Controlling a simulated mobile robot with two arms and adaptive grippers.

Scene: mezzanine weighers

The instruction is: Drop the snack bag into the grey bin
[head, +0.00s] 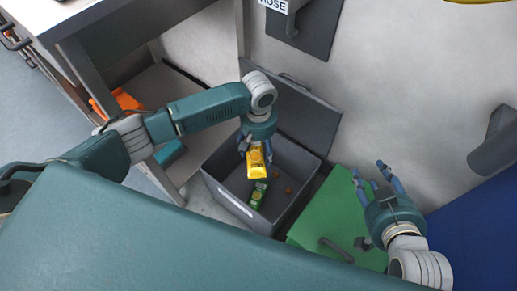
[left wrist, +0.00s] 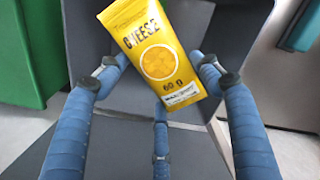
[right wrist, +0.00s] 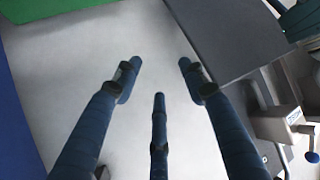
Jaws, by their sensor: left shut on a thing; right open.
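The snack bag (head: 257,165) is yellow and hangs from my left gripper (head: 255,148), over the open grey bin (head: 234,201). In the left wrist view the bag (left wrist: 157,52), printed "CHEESE", sits between the fingers of my left gripper (left wrist: 165,73), which is shut on it. The bin's lid (head: 293,110) is tipped up against the wall. Inside the bin lie a green packet (head: 258,194) and a few small brown bits. My right gripper (head: 373,177) is open and empty, right of the bin; it also shows in the right wrist view (right wrist: 160,75).
A green bin with a closed lid (head: 331,213) stands right of the grey bin, and a blue one (head: 475,225) is further right. A table with a lower shelf (head: 170,88) holding orange things (head: 126,99) stands on the left. A wall is close behind.

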